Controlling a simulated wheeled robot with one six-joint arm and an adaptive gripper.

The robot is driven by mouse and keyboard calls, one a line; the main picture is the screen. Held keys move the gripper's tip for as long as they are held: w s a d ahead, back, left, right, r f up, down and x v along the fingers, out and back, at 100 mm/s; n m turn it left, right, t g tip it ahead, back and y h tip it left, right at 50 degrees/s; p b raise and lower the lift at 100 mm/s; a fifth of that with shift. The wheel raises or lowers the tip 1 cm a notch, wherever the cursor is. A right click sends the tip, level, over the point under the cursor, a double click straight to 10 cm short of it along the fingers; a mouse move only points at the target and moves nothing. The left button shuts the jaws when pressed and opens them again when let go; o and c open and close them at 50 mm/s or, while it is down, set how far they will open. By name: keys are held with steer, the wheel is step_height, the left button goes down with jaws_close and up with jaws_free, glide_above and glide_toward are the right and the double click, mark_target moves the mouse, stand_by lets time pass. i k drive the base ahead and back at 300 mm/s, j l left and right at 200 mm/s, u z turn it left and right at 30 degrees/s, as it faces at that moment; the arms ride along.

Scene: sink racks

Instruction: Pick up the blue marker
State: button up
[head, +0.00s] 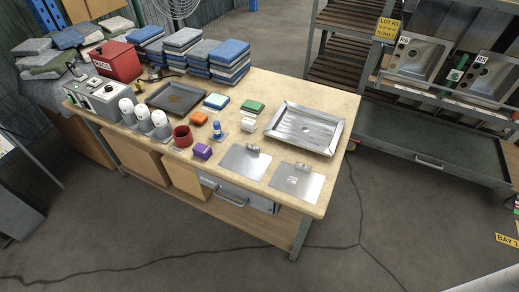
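A small blue upright item (217,128), which looks like the blue marker, stands near the middle of the table (262,98). It is too small to make out in detail. It stands on or beside a small grey patch, between an orange block (199,118) on its left and a white block (248,126) on its right. A purple box (202,152) is in front of it. My gripper is not in view.
A metal tray (304,127) and two flat metal plates (245,160) lie at the table's right and front. A red cup (182,136) and white-domed objects (143,116) stand left. Folded cloth stacks (182,47) and a red box (117,62) are behind. Open floor (400,225) lies to the right.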

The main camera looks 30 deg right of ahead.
mark_target(216, 124)
steer(key=i+j+u, duration=0.25)
steer(key=i+j, duration=0.15)
steer(key=i+j+u, duration=0.25)
steer(key=i+j, duration=0.15)
steer(key=j, duration=0.15)
